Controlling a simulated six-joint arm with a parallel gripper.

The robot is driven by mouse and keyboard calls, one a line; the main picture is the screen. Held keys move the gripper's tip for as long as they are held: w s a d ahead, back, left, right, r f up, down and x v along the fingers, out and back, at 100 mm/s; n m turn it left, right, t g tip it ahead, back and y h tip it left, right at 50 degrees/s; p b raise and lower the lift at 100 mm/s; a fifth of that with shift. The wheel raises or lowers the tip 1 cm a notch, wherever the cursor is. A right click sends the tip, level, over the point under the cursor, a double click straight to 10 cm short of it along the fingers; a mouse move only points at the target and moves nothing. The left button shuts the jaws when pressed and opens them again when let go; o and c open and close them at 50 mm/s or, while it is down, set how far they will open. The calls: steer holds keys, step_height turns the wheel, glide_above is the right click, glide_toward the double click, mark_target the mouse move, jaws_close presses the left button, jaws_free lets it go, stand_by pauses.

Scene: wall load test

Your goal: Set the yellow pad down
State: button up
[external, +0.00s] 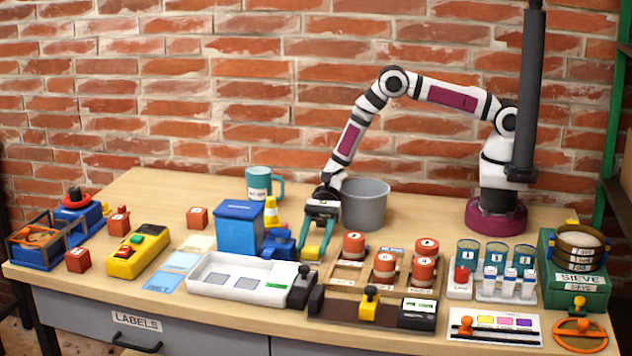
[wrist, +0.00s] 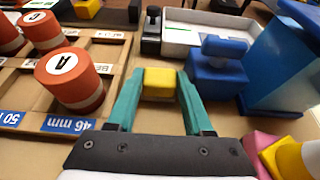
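The yellow pad (wrist: 160,83) is a small block between the tips of my teal fingers in the wrist view. My gripper (wrist: 160,85) has a finger against each side of it. In the external view my gripper (external: 314,256) points down, low over the table between the blue device and the wooden tray.
A blue device (wrist: 215,70) stands close at the right in the wrist view, beside a blue bin (external: 239,228). A wooden tray with orange cylinders (wrist: 78,82) is at the left. A white tray (external: 240,289) and a grey bucket (external: 365,208) are near.

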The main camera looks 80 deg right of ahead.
steer(key=o, duration=0.5)
steer(key=shift+o, duration=0.2)
